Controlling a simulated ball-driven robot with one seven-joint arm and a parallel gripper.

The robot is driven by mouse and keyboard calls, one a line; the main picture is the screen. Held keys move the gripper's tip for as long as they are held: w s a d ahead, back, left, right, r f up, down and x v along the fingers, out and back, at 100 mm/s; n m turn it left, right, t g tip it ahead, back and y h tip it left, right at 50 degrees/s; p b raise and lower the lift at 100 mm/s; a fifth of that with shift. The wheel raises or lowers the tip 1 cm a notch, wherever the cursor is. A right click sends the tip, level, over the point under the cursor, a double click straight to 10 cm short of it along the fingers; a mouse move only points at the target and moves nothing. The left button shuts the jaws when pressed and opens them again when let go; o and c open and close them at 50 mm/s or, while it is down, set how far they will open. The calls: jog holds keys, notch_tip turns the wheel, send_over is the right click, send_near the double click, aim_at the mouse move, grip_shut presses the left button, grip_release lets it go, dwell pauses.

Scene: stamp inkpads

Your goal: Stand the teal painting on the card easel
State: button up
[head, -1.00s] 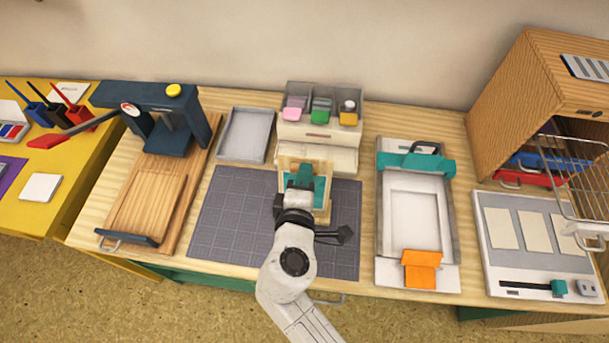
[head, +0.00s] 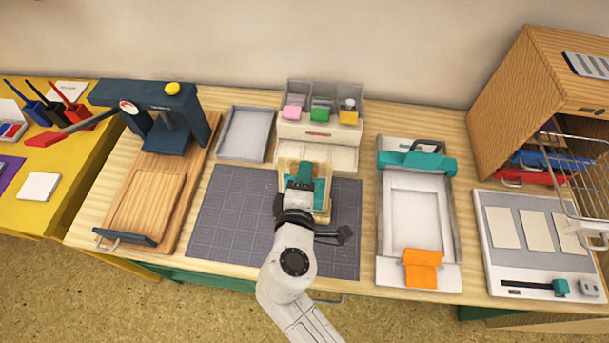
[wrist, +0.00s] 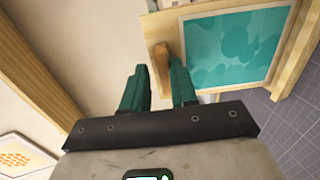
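The teal painting (wrist: 228,48) fills the upper right of the wrist view, inside a pale wooden border. In the head view the painting (head: 319,190) is partly hidden behind my gripper, and a pale wooden frame shows around it. This wood looks like the card easel (head: 287,163), but I cannot tell clearly how the painting rests against it. My gripper (wrist: 158,70) has its teal fingers apart, just left of the painting. A short wooden piece (wrist: 159,66) shows between or just beyond the fingertips. Contact with it is unclear.
A grey cutting mat (head: 235,215) lies below, its left part clear. A drawer unit with ink pads (head: 318,130) stands right behind. A grey tray (head: 246,135) and a wooden press (head: 150,195) are left. A white stamping frame (head: 415,215) is right.

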jog(key=shift+o, duration=1.4)
jog(key=b+v, duration=0.1)
jog(key=v, duration=0.9)
jog(key=shift+s, duration=0.4)
jog(key=shift+r, duration=0.15)
